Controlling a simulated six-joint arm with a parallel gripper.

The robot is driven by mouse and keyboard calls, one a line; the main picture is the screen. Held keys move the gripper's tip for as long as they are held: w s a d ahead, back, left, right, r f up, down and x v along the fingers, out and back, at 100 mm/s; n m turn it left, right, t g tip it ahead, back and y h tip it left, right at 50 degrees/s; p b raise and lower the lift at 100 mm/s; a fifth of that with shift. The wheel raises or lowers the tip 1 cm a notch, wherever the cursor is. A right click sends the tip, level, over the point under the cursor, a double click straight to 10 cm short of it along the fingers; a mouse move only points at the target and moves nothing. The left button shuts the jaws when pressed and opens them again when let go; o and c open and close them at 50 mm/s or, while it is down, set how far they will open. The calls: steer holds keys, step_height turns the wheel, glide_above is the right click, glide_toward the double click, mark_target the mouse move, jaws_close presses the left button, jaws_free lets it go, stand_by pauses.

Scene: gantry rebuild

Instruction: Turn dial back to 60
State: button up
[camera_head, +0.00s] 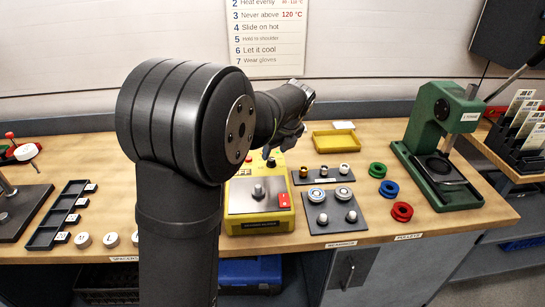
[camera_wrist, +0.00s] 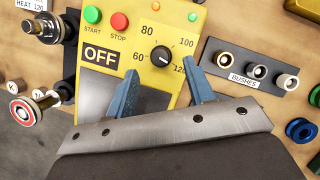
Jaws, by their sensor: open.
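The black dial (camera_wrist: 160,56) sits on the yellow machine's (camera_head: 250,230) panel, with 60 at its left, 80 and 100 above and 120 at its right. Its white mark is small; I cannot read its exact setting. In the wrist view my gripper (camera_wrist: 160,69) is open, with one blue finger on each side below the dial and nothing between them. I cannot tell how far above the panel they are. In the head view my gripper (camera_head: 269,152) is over the machine's back, beside the dial (camera_head: 271,162).
The start button (camera_wrist: 92,14), stop button (camera_wrist: 119,21) and OFF display (camera_wrist: 101,55) are left of the dial. The bushes rack (camera_wrist: 256,68) is close on the right. A green press (camera_head: 440,150) stands farther right, past coloured rings (camera_head: 388,189).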

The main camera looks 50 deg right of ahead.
mark_target(272, 159)
steer(key=shift+x, duration=2)
steer(key=c, duration=1)
